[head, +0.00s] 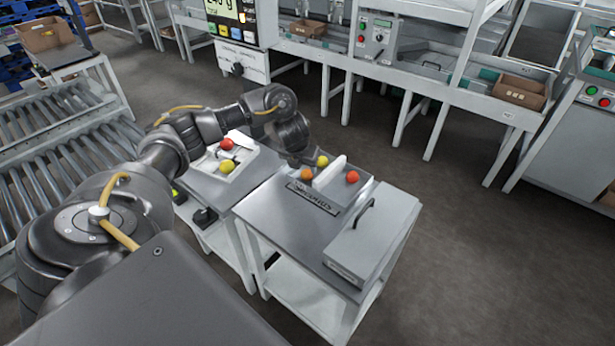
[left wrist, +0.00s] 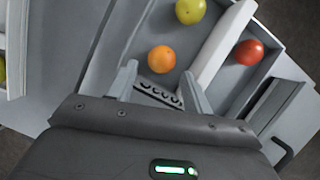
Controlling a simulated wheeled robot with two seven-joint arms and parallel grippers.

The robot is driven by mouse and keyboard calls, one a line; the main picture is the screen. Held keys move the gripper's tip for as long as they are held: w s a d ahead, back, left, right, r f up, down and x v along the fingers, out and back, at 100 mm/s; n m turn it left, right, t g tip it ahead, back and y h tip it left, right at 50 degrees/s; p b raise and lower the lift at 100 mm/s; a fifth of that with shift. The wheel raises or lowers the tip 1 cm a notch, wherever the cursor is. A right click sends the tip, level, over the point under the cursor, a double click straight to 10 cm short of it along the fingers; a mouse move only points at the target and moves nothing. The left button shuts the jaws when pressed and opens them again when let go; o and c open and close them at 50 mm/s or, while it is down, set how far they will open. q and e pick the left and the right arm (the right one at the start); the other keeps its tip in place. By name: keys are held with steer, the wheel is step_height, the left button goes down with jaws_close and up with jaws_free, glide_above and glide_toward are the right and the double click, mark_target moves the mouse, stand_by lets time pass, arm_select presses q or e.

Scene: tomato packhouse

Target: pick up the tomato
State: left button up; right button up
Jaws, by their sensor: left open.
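An orange tomato (head: 306,174) and a yellow tomato (head: 322,161) lie in the left part of a grey tray (head: 322,196) marked "Seconds". A white divider (head: 330,171) parts them from a red tomato (head: 352,177) on the right. In the left wrist view, the orange tomato (left wrist: 161,59) lies just beyond my open left gripper (left wrist: 160,82), roughly centred between its fingertips. The yellow tomato (left wrist: 190,11) is farther off, and the red tomato (left wrist: 249,52) is across the divider. The fingers hold nothing. My right gripper is not in view.
A white tray (head: 246,173) left of it holds another red tomato (head: 226,144) and yellow tomato (head: 226,166). A grey box with a handle (head: 368,245) stands on the near table. A roller conveyor (head: 60,150) is at left. Open floor lies at right.

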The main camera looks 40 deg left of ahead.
mark_target(306, 172)
arm_select(q)
steer(key=x, duration=0.4)
steer(key=shift+d+f, duration=0.2)
steer(key=shift+w+a+f, duration=0.1)
steer(key=shift+w+f, duration=0.1)
steer(key=shift+f, duration=0.2)
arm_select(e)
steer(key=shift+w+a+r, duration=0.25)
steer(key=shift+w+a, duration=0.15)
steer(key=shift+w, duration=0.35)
arm_select(q)
steer(key=c, duration=0.5)
